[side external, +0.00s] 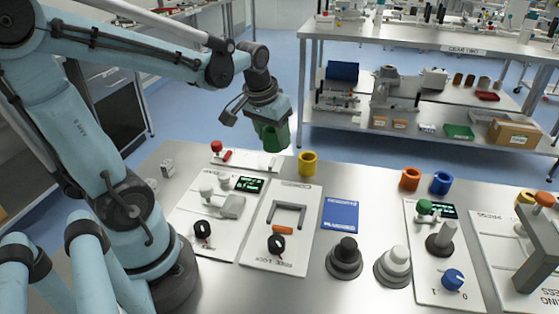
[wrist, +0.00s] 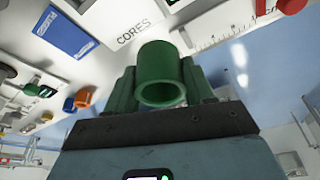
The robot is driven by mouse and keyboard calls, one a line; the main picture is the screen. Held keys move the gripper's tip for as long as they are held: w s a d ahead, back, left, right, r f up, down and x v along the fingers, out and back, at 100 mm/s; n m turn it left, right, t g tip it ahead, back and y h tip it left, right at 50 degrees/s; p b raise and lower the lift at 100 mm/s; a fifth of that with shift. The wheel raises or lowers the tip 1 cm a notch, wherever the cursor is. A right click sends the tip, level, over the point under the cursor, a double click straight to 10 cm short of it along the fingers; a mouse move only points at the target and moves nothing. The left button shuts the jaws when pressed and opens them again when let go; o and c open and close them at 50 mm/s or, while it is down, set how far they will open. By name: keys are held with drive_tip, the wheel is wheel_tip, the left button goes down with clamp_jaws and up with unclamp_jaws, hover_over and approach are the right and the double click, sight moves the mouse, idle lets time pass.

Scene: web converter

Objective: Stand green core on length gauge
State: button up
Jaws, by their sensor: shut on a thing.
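My gripper (side external: 270,122) is shut on the green core (side external: 273,138), a hollow cylinder. It holds the core in the air above the far edge of the bench. In the wrist view the green core (wrist: 162,75) sits between the two fingers, with its open end facing the camera. What looks like the length gauge (side external: 250,160) is a white plate with a red block and a red knob at the back left of the bench. Its ruler marks (wrist: 222,38) show in the wrist view. The core is apart from it, above and to its right in the side view.
A yellow core (side external: 308,163) stands near the gauge's right. Orange (side external: 410,179) and blue (side external: 441,182) cores stand farther right. A blue card (side external: 340,215), black and grey knobbed bases and white panels with levers occupy the bench. Bare metal lies right of the yellow core.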

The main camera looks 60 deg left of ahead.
hover_over(254, 161)
drive_tip(key=s, duration=0.1)
wheel_tip(254, 161, down, 7)
drive_tip(key=shift+d+r, duration=0.1)
drive_tip(key=shift+r, duration=0.05)
drive_tip(key=shift+f, duration=2)
drive_tip(key=shift+f, duration=0.1)
drive_tip(key=o, duration=1.1)
drive_tip(key=shift+o, duration=0.2)
drive_tip(key=v, duration=1.2)
drive_tip(key=d+m+t+h, duration=0.1)
drive_tip(key=d+m+t, duration=0.3)
drive_tip(key=d, duration=1.7)
drive_tip(key=shift+w+r+m, duration=0.3)
drive_tip(key=shift+w+r, duration=0.1)
drive_tip(key=shift+r, duration=0.05)
